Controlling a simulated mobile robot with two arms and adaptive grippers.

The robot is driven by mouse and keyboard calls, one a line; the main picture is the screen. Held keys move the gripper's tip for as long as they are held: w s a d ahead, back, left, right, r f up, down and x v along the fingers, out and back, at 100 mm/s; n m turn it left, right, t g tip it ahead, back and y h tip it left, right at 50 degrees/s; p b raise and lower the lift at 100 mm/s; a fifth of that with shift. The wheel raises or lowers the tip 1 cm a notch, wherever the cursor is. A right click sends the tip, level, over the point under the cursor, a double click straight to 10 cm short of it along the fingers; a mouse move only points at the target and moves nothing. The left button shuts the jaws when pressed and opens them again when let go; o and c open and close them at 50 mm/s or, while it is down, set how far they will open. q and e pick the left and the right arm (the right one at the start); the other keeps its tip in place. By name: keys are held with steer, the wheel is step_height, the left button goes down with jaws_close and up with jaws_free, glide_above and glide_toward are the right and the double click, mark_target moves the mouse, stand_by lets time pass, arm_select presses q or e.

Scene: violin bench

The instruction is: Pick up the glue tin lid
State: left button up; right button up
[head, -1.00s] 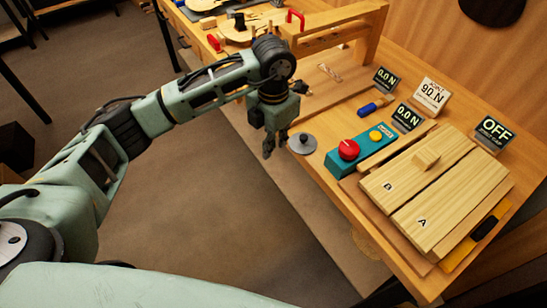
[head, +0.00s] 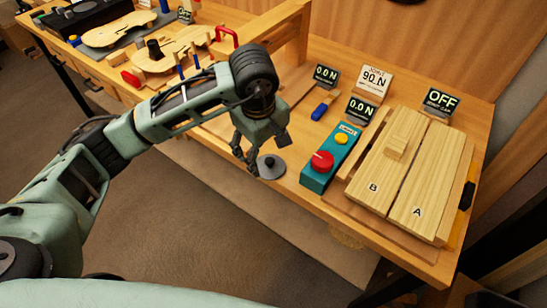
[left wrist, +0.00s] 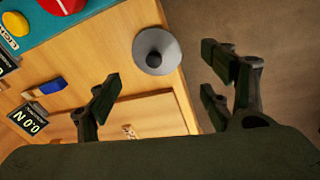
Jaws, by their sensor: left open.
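The glue tin lid is a grey round disc with a dark knob (head: 271,167). It lies near the front edge of the bench, left of the teal control box. In the left wrist view the lid (left wrist: 157,52) lies beyond the fingertips, between them from side to side and close to the bench edge. My left gripper (head: 250,160) is open and empty, just left of the lid and above the bench edge. Its spread fingers also show in the left wrist view (left wrist: 160,85). No glue tin can be made out. My right gripper is not in view.
The teal control box (head: 328,165) with red and yellow buttons stands right of the lid. Boards marked A and B (head: 403,165) lie further right. A blue-handled tool (head: 321,111) and display signs (head: 360,110) are behind. Violin parts (head: 165,50) lie at the far left.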

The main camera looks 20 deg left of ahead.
mark_target(268, 162)
arm_select(q)
steer(key=shift+w+d+f+p, duration=0.1)
steer(key=shift+f+p, duration=0.05)
steer(key=shift+f, duration=0.4)
steer(key=shift+w+d+f+p, duration=0.1)
steer(key=shift+f+p, duration=0.05)
steer(key=shift+f, duration=0.75)
steer(key=f+p, duration=0.1)
steer(key=f, duration=0.1)
steer(key=w+f, duration=0.1)
steer(key=shift+f+p, duration=0.35)
steer(key=shift+p, duration=0.05)
steer(key=shift+f, duration=0.35)
steer(key=shift+w+f, duration=0.1)
steer(key=shift+f, duration=0.05)
steer(key=shift+a, duration=0.1)
steer(key=c, duration=1.3)
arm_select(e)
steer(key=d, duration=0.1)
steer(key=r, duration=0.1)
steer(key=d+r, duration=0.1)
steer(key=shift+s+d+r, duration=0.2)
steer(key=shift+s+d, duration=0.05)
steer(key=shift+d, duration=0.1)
